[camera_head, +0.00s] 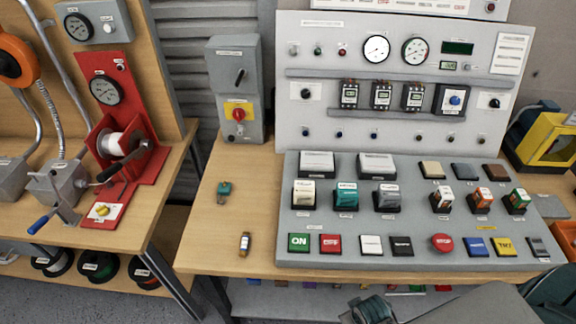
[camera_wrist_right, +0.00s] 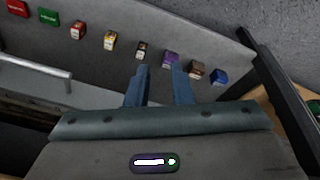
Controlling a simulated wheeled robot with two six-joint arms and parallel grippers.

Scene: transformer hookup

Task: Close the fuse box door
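A grey wall box (camera_head: 222,68) stands at the back of the middle bench in the head view. It has a black lever on its upper front and a red knob on a yellow plate below. I cannot tell whether it is the fuse box, and no open door shows clearly. My right gripper (camera_wrist_right: 160,85) shows in the right wrist view with its two blue-grey fingers apart and nothing between them. Its fingertips point toward a grey surface with a row of coloured blocks (camera_wrist_right: 170,60). My left gripper is not in view.
A grey control console (camera_head: 420,260) with buttons fills the bench's right side. A red winch stand (camera_head: 135,125) is farther left. A metal bar (camera_wrist_right: 35,70) shows in the wrist view.

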